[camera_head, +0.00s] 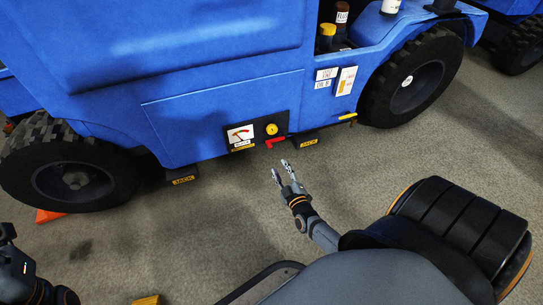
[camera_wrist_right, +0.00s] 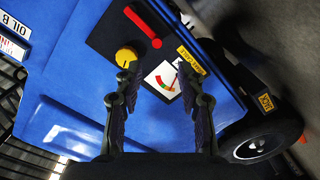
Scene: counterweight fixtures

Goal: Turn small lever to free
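A small red lever (camera_head: 276,141) sits on the black control panel (camera_head: 254,126) low on the blue vehicle's side. In the right wrist view the lever (camera_wrist_right: 143,27) is a straight red bar with a rounded end, above the fingers. My right gripper (camera_head: 284,171) is open and empty, in front of and below the panel. Its two fingers (camera_wrist_right: 157,85) are spread apart with the panel beyond them, not touching the lever. Part of my left arm shows at the lower left edge, and its gripper (camera_head: 7,233) is cut off there.
Yellow-labelled jack blocks (camera_head: 183,180) stick out below the body. Large black tyres (camera_head: 68,178) flank the panel. The grey floor in front is mostly clear.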

